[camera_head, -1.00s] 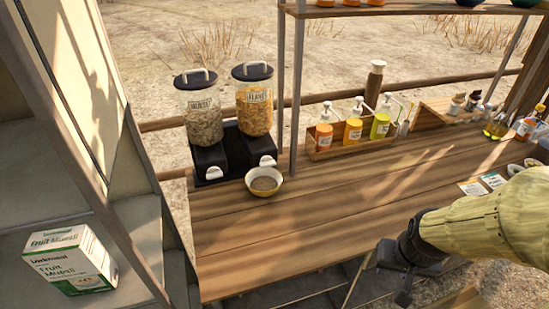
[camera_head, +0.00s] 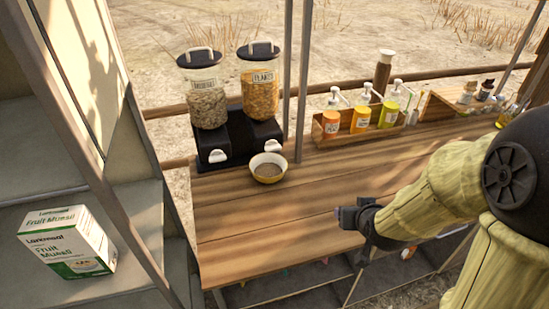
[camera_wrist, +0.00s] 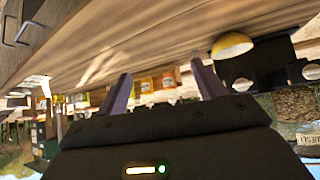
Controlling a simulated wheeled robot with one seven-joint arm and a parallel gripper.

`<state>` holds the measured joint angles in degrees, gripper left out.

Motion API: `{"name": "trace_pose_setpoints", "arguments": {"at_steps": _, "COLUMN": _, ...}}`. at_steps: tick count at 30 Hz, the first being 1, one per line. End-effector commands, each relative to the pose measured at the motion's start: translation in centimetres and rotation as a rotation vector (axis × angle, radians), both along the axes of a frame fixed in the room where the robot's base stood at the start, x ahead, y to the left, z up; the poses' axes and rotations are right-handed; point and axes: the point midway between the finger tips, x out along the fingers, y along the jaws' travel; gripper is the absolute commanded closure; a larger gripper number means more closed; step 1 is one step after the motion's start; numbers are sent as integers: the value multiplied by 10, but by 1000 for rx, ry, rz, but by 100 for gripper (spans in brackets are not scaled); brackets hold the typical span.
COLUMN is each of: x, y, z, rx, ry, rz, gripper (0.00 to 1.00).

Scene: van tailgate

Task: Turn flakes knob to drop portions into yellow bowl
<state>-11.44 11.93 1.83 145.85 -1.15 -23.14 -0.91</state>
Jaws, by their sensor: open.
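The flakes dispenser (camera_head: 260,92) is a clear canister of orange flakes with a black lid, on the right of a black double stand. Its white knob (camera_head: 273,147) sticks out at the front of the stand. The yellow bowl (camera_head: 268,168) stands on the counter in front of that knob, with brownish contents. In the wrist view, which is upside down, the yellow bowl (camera_wrist: 232,45) shows beyond the right finger. My gripper (camera_head: 341,217) is open and empty over the counter's front edge, right of and nearer than the bowl; its two fingers (camera_wrist: 160,90) are spread apart.
The muesli dispenser (camera_head: 206,94) stands left of the flakes one. A metal post (camera_head: 304,85) rises close behind the bowl. A wooden caddy of sauce bottles (camera_head: 358,117) is at the back right. A muesli box (camera_head: 68,243) sits on the left shelf. The counter's middle is clear.

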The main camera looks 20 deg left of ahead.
Motion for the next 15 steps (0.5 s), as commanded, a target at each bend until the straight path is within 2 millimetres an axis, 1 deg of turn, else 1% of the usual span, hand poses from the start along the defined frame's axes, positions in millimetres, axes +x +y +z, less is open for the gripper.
{"name": "trace_pose_setpoints", "arguments": {"at_steps": 1, "x": 7, "y": 15, "z": -10, "rx": 15, "ry": -54, "rz": 33, "gripper": 31}}
{"name": "trace_pose_setpoints", "arguments": {"at_steps": 3, "x": 17, "y": 35, "z": -12, "rx": 43, "ry": -142, "rz": 74, "gripper": 31}}
{"name": "trace_pose_setpoints", "arguments": {"at_steps": 6, "x": 27, "y": 65, "z": -13, "rx": 89, "ry": -266, "rz": 131, "gripper": 31}}
{"name": "trace_pose_setpoints", "arguments": {"at_steps": 9, "x": 32, "y": 94, "z": -12, "rx": 143, "ry": -387, "rz": 185, "gripper": 31}}
{"name": "trace_pose_setpoints", "arguments": {"at_steps": 12, "x": 32, "y": 122, "z": -10, "rx": 205, "ry": -505, "rz": 235, "gripper": 31}}
{"name": "trace_pose_setpoints", "arguments": {"at_steps": 15, "x": 28, "y": 142, "z": -6, "rx": 262, "ry": -606, "rz": 269, "gripper": 31}}
